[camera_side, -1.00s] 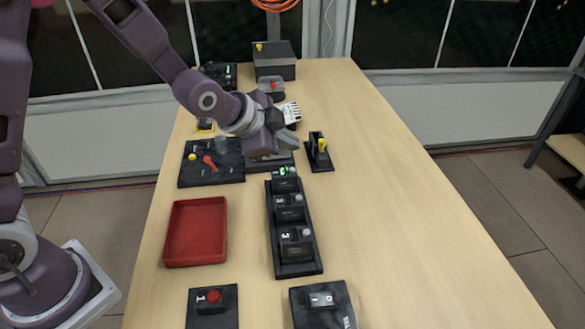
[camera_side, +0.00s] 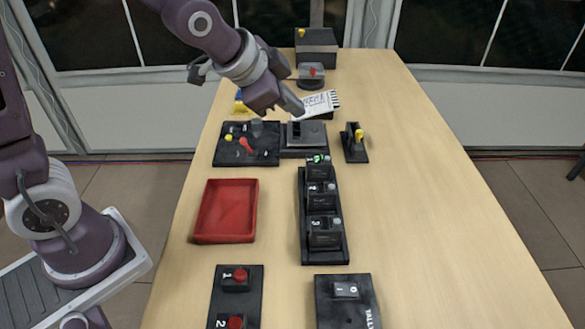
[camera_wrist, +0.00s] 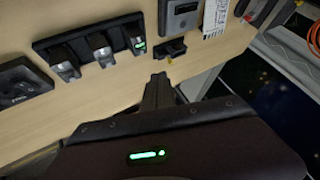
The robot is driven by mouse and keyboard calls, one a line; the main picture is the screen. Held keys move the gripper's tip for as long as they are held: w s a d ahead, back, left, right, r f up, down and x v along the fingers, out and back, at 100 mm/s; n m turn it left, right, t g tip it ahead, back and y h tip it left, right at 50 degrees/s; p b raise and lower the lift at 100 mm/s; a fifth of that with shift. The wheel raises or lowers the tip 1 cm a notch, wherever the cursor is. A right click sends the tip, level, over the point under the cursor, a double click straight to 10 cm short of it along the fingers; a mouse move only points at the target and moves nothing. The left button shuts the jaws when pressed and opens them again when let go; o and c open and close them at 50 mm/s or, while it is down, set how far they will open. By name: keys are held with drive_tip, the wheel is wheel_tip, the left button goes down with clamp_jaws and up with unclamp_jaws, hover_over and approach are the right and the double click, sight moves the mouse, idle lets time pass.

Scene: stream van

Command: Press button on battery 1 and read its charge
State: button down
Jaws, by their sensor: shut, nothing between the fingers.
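A black rack (camera_side: 341,245) holds three dark batteries in a row. The farthest battery (camera_side: 317,172), apparently battery 1, shows a small lit green display; its label is too small to read. The middle battery (camera_side: 321,197) and the nearest battery (camera_side: 325,236), marked 3, show no green. In the wrist view the green-lit battery (camera_wrist: 136,42) is at the right end of the rack (camera_wrist: 42,47); the bar count is unclear. My gripper (camera_side: 299,110) is shut and empty, above and beyond the lit battery, clear of it. It also shows in the wrist view (camera_wrist: 158,80).
A red tray (camera_side: 226,212) lies left of the rack. Button boxes (camera_side: 236,290) and a switch box (camera_side: 346,292) are in front. A black panel (camera_side: 262,155), a yellow-handled device (camera_side: 355,145) and a white card (camera_side: 318,103) are near my gripper. The table's right side is clear.

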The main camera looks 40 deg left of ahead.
drive_tip(key=s+a+r+n+g, duration=0.1)
drive_tip(key=s+n, duration=0.3)
drive_tip(key=s, duration=0.8)
drive_tip(key=s+a+r+n+g, duration=0.1)
drive_tip(key=s+a+r+n, duration=0.1)
drive_tip(key=s, duration=1)
drive_tip(key=shift+s+a+r+n+g+y, duration=0.2)
drive_tip(key=shift+s+r+n+g+y, duration=0.15)
drive_tip(key=shift+r+n, duration=0.4)
